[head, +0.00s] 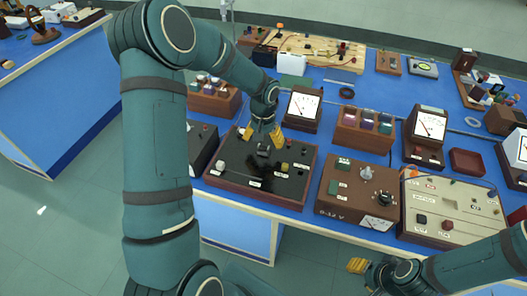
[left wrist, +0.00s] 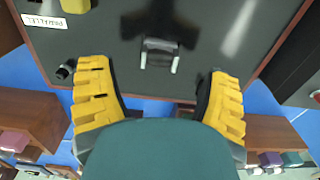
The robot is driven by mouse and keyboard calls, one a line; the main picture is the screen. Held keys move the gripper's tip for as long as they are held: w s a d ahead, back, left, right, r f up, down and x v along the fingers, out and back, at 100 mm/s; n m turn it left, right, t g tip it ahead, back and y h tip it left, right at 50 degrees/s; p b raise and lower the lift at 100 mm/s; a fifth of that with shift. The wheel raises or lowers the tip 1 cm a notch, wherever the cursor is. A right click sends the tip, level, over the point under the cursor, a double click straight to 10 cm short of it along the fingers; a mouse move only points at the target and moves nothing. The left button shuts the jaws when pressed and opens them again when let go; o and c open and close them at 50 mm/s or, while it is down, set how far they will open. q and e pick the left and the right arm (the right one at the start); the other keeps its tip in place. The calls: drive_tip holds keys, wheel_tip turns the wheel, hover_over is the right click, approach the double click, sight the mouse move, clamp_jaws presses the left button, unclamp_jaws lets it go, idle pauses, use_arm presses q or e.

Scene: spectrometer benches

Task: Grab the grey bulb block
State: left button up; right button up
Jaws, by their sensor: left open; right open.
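My left gripper (head: 263,137) is open above the far part of the black board (head: 240,168) in its wooden frame. Its yellow fingers (left wrist: 158,78) are spread apart with nothing between them. A small dark grey piece with two pale prongs (left wrist: 160,54) sits on the board just beyond the fingertips; it shows below the gripper in the head view (head: 263,151). I cannot tell whether it is a bulb block. Small coloured blocks stand in a wooden rack (head: 213,104) behind the board; which one is the grey bulb block is unclear. My right gripper (head: 368,268) is open and empty, low at the right.
A dial meter (head: 304,106) stands right behind the board, close to my left gripper. A second block rack (head: 362,138) and a brown power box (head: 352,195) stand to the right. A yellow knob (head: 285,167) and white knob (head: 221,165) rise from the board.

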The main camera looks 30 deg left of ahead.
sight(263, 147)
use_arm(q)
wheel_tip(263, 147, down, 4)
drive_tip(key=shift+f+b, duration=0.15)
drive_tip(key=shift+b, duration=0.2)
drive_tip(key=c, duration=1.2)
